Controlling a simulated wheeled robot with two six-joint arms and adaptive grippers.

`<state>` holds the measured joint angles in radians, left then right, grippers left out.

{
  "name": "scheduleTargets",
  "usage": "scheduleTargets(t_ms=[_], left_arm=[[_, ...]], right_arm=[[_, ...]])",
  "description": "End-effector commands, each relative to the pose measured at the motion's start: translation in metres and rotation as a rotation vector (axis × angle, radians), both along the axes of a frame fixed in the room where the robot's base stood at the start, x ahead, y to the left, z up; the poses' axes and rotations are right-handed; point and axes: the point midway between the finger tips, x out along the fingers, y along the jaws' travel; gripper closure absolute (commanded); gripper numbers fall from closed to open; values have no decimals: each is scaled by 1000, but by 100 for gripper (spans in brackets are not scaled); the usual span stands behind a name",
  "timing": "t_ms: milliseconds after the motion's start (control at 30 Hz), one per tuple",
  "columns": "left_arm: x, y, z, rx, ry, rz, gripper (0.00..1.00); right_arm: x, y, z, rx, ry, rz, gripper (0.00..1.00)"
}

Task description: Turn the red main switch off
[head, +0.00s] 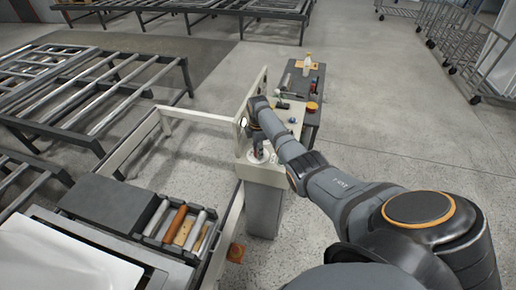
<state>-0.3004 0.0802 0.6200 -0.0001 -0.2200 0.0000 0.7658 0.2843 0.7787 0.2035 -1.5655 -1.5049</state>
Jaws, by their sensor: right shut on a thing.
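My right arm reaches in from the lower right to a cream control box (268,171) on a grey pedestal near the middle of the head view. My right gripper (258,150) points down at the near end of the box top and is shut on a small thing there. A little red shows at its fingertips, where the red main switch is. The gripper and wrist hide most of the switch, so its turned position cannot be read. My left gripper is not in view.
A dark bench (312,104) behind the box holds a bottle (307,60) and small items. A roller conveyor (178,222) lies to the left, beside a cream frame (140,146). Metal racks stand farther back. Floor to the right is clear up to wire trolleys.

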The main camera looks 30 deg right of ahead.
Motion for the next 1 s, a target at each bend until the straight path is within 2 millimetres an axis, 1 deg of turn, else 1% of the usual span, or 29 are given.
scheduleTargets(t_ms=[200, 600, 800, 1000], left_arm=[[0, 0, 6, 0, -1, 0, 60], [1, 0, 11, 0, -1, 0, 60], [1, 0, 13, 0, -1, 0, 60], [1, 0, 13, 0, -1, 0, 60]], right_arm=[[0, 0, 1, 1, 1, 204, 99], [0, 0, 0, 0, -1, 581, 99], [0, 0, 0, 1, 0, 745, 99], [0, 0, 0, 2, 0, 870, 99]])
